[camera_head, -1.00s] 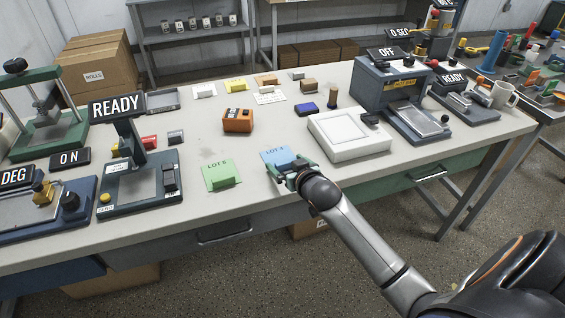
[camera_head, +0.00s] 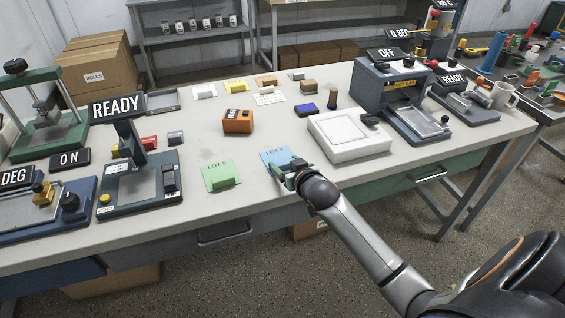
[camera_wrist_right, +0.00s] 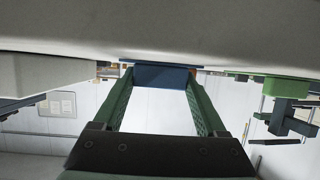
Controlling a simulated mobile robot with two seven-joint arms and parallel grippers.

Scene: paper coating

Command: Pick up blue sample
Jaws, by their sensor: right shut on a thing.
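The blue sample is a blue LOT sheet (camera_head: 274,157) lying near the front edge of the table, right of the green one. My right gripper (camera_head: 288,176) is at its front edge, reaching in from the lower right. In the right wrist view its two green fingers (camera_wrist_right: 160,85) are shut on the blue sample's block (camera_wrist_right: 160,76), one on each side. The block sits at table height; I cannot see any gap under it. In the head view the gripper hides the block. My left gripper is not in view.
A green LOT 5 sample (camera_head: 221,175) lies to the left. A white scale (camera_head: 348,137) stands close on the right. The table between the green sample and the orange block is clear.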

